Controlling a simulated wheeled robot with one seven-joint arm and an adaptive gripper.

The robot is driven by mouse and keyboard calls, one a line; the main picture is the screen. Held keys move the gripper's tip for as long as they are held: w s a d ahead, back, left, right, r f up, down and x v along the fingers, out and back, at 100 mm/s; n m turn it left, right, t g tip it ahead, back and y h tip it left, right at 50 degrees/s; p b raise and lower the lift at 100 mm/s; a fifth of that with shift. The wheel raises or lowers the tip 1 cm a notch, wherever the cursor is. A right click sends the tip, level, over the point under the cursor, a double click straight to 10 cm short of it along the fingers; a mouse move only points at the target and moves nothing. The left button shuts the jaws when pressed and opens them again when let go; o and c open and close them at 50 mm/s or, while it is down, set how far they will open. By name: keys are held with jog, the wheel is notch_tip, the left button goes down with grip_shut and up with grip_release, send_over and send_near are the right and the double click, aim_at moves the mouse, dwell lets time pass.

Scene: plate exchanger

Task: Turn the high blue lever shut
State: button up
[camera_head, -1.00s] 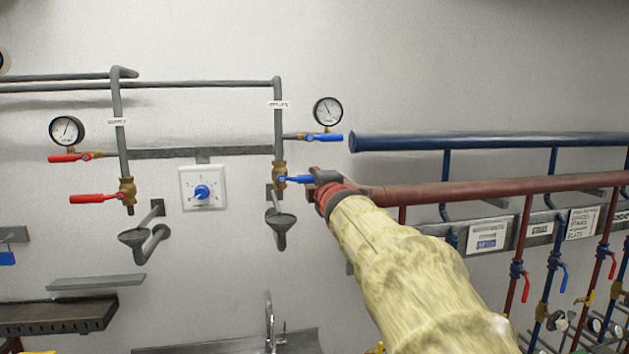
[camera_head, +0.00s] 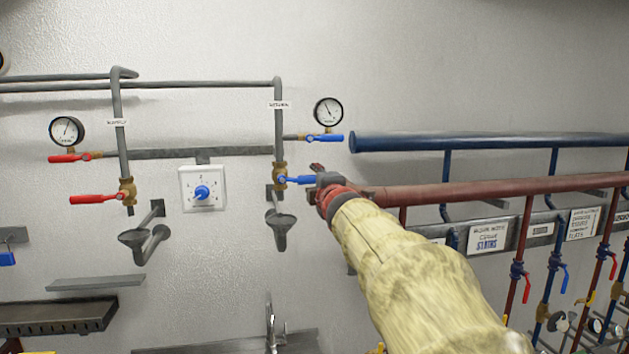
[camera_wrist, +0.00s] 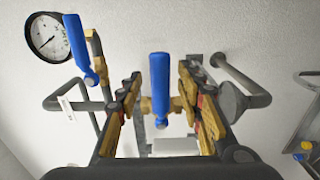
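Two blue levers show on the wall. The higher blue lever (camera_head: 325,138) sits beside the right gauge and lies level, pointing right; it also shows in the wrist view (camera_wrist: 77,45). The lower blue lever (camera_head: 299,180) is on a brass valve (camera_head: 280,176) under the return pipe and also points right. My gripper (camera_head: 320,175) is at the free end of this lower lever. In the wrist view my gripper (camera_wrist: 161,78) is open, with one finger on each side of the lower lever (camera_wrist: 159,90) and gaps visible on both sides. My wrist hides part of the fingers in the head view.
A pressure gauge (camera_head: 328,111) is just above the higher lever. A blue pipe (camera_head: 480,142) and a red pipe (camera_head: 480,190) run along the right, close to my arm. A drain funnel (camera_head: 280,220) is below the valve. Red levers (camera_head: 93,198) are further left.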

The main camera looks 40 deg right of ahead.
jog(key=v, duration=1)
jog(key=shift+s+a, duration=0.2)
jog(key=shift+s, duration=0.15)
